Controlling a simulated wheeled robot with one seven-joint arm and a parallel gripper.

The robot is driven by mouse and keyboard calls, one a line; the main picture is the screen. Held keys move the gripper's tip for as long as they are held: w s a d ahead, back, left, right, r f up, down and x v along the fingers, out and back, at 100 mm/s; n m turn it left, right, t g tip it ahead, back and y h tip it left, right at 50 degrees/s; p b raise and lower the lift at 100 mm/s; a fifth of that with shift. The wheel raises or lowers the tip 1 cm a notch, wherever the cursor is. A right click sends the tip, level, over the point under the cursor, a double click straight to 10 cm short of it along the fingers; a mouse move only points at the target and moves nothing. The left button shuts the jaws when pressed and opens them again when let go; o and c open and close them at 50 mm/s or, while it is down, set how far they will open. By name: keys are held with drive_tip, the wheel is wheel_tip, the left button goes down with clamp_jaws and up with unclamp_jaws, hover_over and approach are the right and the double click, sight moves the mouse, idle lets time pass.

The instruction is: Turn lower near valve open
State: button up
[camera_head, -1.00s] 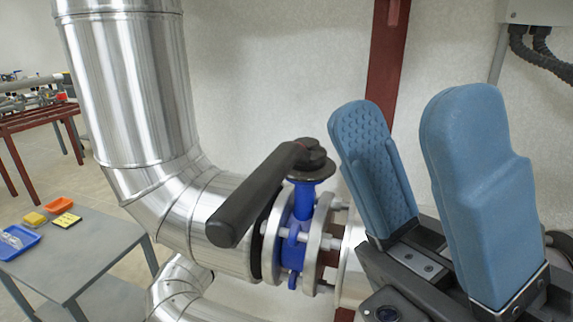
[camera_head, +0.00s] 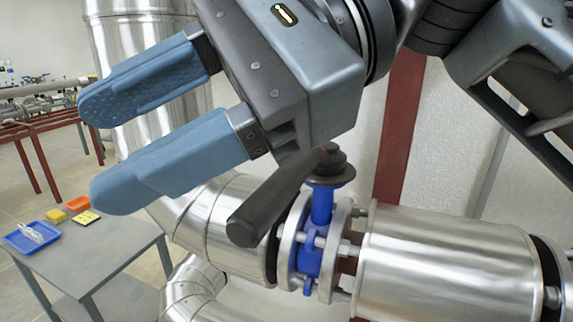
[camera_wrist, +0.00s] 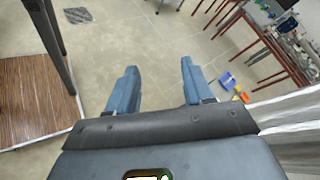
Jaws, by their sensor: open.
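The valve has a black lever handle (camera_head: 270,205) that slants from its stem down to the lower left, toward the camera. Its blue body (camera_head: 312,255) sits between metal flanges on the silver pipe. My gripper (camera_head: 85,150) is open and empty in the head view, above and to the left of the handle, with its blue fingers pointing left. Its palm hangs just above the stem in the picture; I cannot tell the depth gap. In the wrist view my gripper (camera_wrist: 157,80) shows the floor between its fingers, and the valve is not seen there.
A silver pipe (camera_head: 455,265) runs right from the valve, and an insulated elbow (camera_head: 215,215) bends up at the left. A red post (camera_head: 402,130) stands behind. A grey table (camera_head: 105,250) at lower left holds a blue tray (camera_head: 20,243) and small boxes. Open floor lies left.

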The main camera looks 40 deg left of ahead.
sight(284, 175)
drive_tip(key=w+d+r+n+t+h, duration=0.25)
drive_tip(key=w+t+h, duration=0.25)
drive_tip(key=w+t, duration=0.55)
drive_tip(key=shift+h, duration=0.3)
drive_tip(key=shift+w+a+f, duration=0.1)
drive_tip(key=shift+a+f, duration=0.1)
drive_tip(key=shift+f, duration=1.2)
drive_tip(key=shift+w+a+f, duration=0.1)
drive_tip(key=shift+a+f, duration=0.05)
drive_tip(key=shift+f, duration=1.3)
drive_tip(key=shift+w+a+f, duration=0.1)
drive_tip(key=shift+a+f, duration=0.1)
drive_tip(key=shift+f, duration=1.2)
clamp_jaws()
